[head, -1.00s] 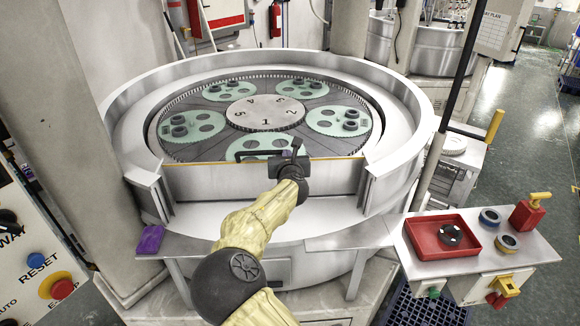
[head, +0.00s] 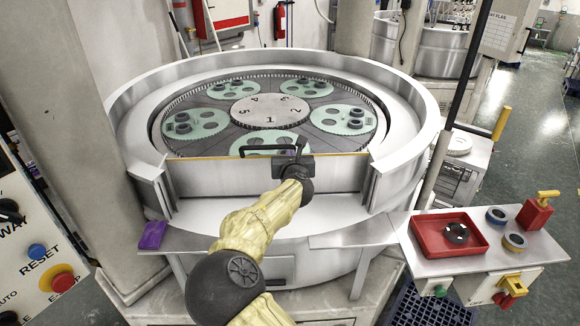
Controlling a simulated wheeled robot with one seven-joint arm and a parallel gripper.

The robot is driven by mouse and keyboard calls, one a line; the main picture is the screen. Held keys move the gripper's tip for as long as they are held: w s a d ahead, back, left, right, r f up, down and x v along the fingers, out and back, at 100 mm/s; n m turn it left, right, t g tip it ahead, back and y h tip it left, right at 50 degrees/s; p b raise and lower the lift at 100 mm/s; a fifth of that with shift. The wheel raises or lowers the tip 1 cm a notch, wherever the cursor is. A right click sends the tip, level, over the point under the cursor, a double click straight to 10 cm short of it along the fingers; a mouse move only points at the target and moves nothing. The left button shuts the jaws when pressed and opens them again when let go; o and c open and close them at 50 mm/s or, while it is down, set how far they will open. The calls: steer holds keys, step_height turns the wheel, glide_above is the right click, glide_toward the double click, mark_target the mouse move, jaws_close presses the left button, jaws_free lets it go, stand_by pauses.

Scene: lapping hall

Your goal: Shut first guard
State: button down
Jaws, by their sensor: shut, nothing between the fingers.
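The first guard (head: 215,178) is a pale metal panel with a yellow top edge. It spans the front opening of the round lapping machine (head: 120,130). A black bar handle (head: 262,149) stands at its top middle. My gripper (head: 297,151) is at the right end of this handle, shut and empty. It looks close to or against the handle, but I cannot tell whether they touch. My wrist hides part of the panel behind it.
A side shelf (head: 430,262) at right holds a red tray (head: 447,252), rings and a red container (head: 535,213). A purple cloth (head: 153,235) lies at the front left ledge. A control panel (head: 30,235) stands at far left.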

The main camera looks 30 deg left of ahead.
steer(key=s+d+r+b, duration=0.4)
steer(key=s+d+r, duration=0.1)
steer(key=s, duration=0.3)
steer(key=w+d+f+m+g+h, duration=0.1)
steer(key=w+d+f+m+h, duration=0.25)
steer(key=d+m, duration=0.4)
steer(key=w+d+f+m+h, duration=0.2)
steer(key=d+f+m, duration=0.25)
steer(key=d, duration=0.55)
steer(key=s+d+f+m+g+h, duration=0.1)
steer(key=s+d+f+m+g, duration=0.2)
steer(key=d+m, duration=0.5)
steer(key=s+d+f+m+g+h, duration=0.25)
steer(key=d+f+m, duration=0.3)
steer(key=d, duration=0.45)
steer(key=s+d+m+g, duration=0.2)
steer(key=s+d+m, duration=0.2)
steer(key=s+m, duration=0.4)
steer(key=s+d+f+m+g+y, duration=0.1)
steer(key=s+d+m, duration=0.3)
steer(key=s+m, duration=0.4)
steer(key=s+g, duration=0.1)
steer(key=s, duration=0.3)
steer(key=shift+s+f, duration=0.15)
steer(key=shift+f, duration=0.1)
steer(key=shift+d+m, duration=0.1)
steer(key=shift+m, duration=0.15)
